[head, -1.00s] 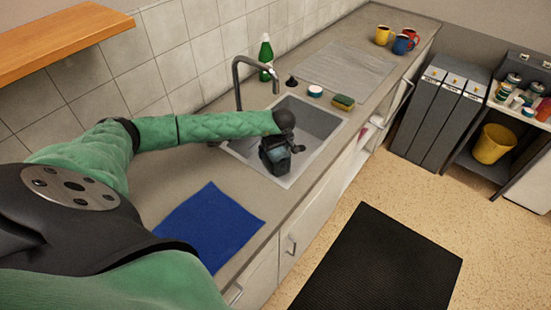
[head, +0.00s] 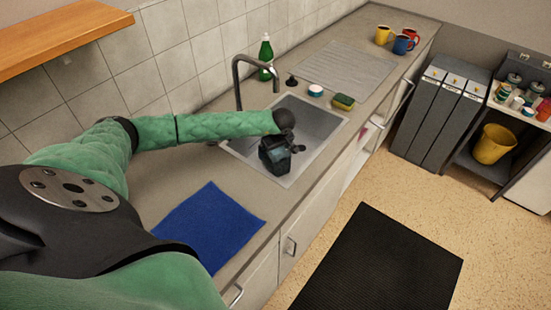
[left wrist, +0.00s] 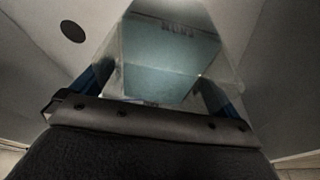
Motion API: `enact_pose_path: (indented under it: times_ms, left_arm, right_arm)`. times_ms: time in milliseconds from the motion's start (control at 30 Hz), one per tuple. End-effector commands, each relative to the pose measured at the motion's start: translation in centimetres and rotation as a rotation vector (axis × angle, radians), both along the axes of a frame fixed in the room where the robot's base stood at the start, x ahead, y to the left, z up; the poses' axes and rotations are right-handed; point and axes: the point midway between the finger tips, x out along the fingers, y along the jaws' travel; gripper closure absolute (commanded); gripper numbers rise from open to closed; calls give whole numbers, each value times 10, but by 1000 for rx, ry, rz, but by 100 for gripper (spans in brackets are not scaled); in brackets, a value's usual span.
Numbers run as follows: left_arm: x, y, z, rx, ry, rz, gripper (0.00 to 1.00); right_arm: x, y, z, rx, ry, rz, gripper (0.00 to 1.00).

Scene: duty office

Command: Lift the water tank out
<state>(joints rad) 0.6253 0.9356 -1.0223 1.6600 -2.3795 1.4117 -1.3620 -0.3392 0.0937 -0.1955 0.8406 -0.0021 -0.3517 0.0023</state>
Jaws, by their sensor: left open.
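The water tank (left wrist: 165,52) is a clear, see-through container with teal-tinted water in it, in the left wrist view. It stands in the sink basin (head: 318,122). My left gripper (left wrist: 157,92) is open, with one dark blue finger on each side of the tank; I cannot tell whether either finger touches it. In the head view my left gripper (head: 279,153) is low in the near part of the basin and hides most of the tank. My right gripper is not in view.
The tap (head: 237,80) arches over the basin from behind, close to my left forearm. A green bottle (head: 265,55), a white-lidded tub (head: 315,90) and a sponge (head: 343,102) stand around the rim. A blue cloth (head: 210,225) lies on the near counter.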

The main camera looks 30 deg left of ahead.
Motion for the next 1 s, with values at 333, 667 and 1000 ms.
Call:
enact_pose_path:
  times_ms: [333, 667, 1000]
  left_arm:
    - [0, 0, -4, 0, 0, 0, 41]
    - [1, 0, -3, 0, -2, 0, 94]
    - [1, 0, 0, -1, -1, 1, 94]
  right_arm:
    - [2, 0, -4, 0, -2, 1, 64]
    - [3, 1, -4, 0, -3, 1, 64]
    - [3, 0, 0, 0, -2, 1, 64]
